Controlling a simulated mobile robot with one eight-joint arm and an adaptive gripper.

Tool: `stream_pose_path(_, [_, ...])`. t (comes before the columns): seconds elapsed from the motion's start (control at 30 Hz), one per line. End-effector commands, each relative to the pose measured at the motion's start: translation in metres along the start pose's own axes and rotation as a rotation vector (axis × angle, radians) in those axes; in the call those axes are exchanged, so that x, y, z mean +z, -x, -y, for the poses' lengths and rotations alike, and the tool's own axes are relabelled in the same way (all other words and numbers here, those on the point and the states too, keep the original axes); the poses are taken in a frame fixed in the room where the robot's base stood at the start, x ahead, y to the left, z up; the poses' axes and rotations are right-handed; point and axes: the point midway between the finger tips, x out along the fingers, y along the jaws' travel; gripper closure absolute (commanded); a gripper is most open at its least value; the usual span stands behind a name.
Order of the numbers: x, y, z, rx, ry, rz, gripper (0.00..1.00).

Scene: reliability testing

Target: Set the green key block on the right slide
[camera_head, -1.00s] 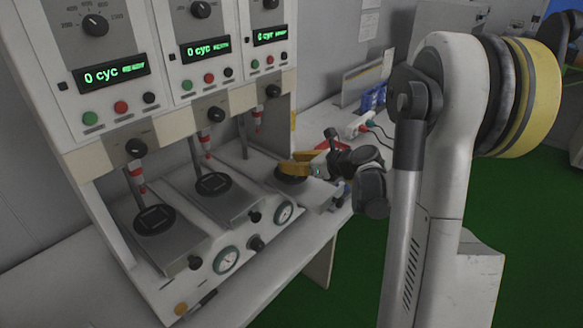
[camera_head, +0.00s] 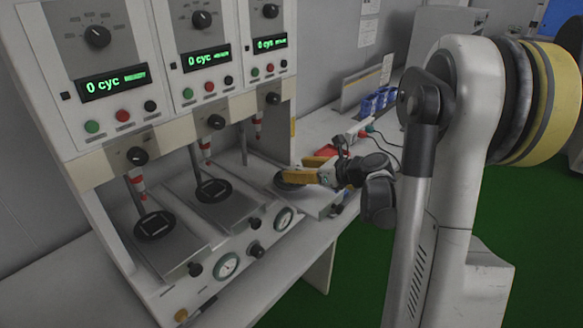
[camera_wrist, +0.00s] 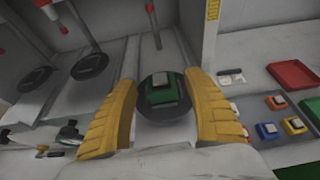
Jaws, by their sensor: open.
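The green key block (camera_wrist: 163,96), with a pale grey-green top, sits on the round black disc (camera_wrist: 165,118) of the right slide (camera_wrist: 126,75) in the wrist view. My gripper (camera_wrist: 160,82) has yellow fingers, spread open on either side of the block, with a visible gap on both sides. In the head view my gripper (camera_head: 308,168) is over the right slide (camera_head: 318,203), and its fingers hide the block and part of the disc (camera_head: 283,181).
Two more slides with black discs (camera_head: 154,225) (camera_head: 213,190) lie to the left, under plungers. In the wrist view, a red tray (camera_wrist: 296,75) and several coloured key blocks (camera_wrist: 267,130) are on the bench at right.

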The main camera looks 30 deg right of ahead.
Motion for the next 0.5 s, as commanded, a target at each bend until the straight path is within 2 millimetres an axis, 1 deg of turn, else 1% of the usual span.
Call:
stream_pose_path(0.03, [0.003, 0.014, 0.001, -0.003, -0.001, 0.0, 0.41])
stream_pose_path(0.1, [0.003, 0.031, 0.001, -0.003, -0.002, 0.0, 0.41])
stream_pose_path(0.2, [0.002, 0.054, 0.001, -0.004, -0.001, -0.001, 0.41])
stream_pose_path(0.3, [0.002, 0.072, 0.001, -0.004, -0.001, 0.0, 0.41])
stream_pose_path(0.4, [0.001, 0.084, 0.001, -0.002, 0.0, 0.0, 0.41])
stream_pose_path(0.47, [0.002, 0.089, 0.0, -0.002, -0.002, 0.002, 0.41])
stream_pose_path(0.5, [0.006, 0.09, -0.001, -0.006, -0.009, 0.012, 0.41])
